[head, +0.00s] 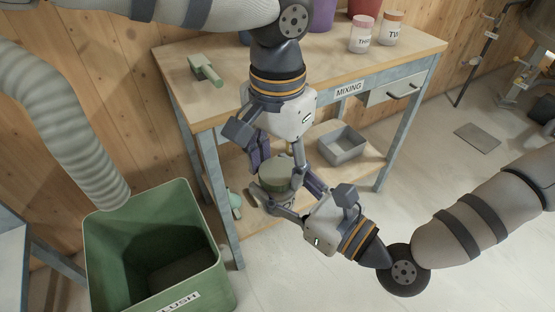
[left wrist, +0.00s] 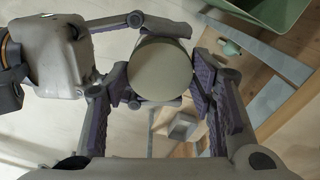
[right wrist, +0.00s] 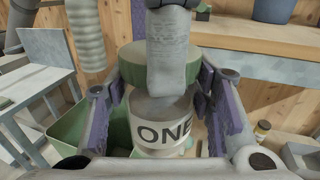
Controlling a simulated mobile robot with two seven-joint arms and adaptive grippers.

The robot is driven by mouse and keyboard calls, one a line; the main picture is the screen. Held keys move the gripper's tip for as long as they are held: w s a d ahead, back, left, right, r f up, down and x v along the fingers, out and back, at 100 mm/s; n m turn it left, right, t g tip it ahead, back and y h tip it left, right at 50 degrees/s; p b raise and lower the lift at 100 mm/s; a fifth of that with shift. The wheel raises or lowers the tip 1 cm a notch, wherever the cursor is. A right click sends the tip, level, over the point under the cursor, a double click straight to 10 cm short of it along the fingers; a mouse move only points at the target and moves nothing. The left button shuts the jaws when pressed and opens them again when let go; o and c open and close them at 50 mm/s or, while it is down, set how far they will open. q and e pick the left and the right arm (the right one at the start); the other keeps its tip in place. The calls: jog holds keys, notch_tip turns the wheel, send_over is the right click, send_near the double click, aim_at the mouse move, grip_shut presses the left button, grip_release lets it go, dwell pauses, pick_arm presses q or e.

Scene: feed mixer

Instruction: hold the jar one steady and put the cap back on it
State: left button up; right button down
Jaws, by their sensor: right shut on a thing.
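The jar one (right wrist: 160,132), pale with a black "ONE" label, stands upright in the right wrist view between the purple pads of my right gripper (right wrist: 161,108), which is shut on it. The green cap (right wrist: 125,68) sits over the jar's mouth and looks level; I cannot tell whether it is fully seated. In the head view the cap (head: 276,172) is between the fingers of my left gripper (head: 278,160), which comes from above and is open around it. In the left wrist view the cap's round top (left wrist: 160,70) hides the jar beneath.
The mixing table (head: 345,88) stands behind, with a green tool (head: 206,70) and labelled jars (head: 361,34) on top. A grey tray (head: 343,145) lies on its lower shelf. A green bin (head: 150,240) stands at the left.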

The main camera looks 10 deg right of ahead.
pick_arm(q)
jog(key=c, duration=0.6)
jog(key=o, duration=1.3)
jog(key=shift+r, duration=2.25)
jog(key=shift+r, duration=0.1)
jog(key=shift+c, duration=0.3)
notch_tip(320, 180, up, 3)
jog(key=shift+r, duration=0.15)
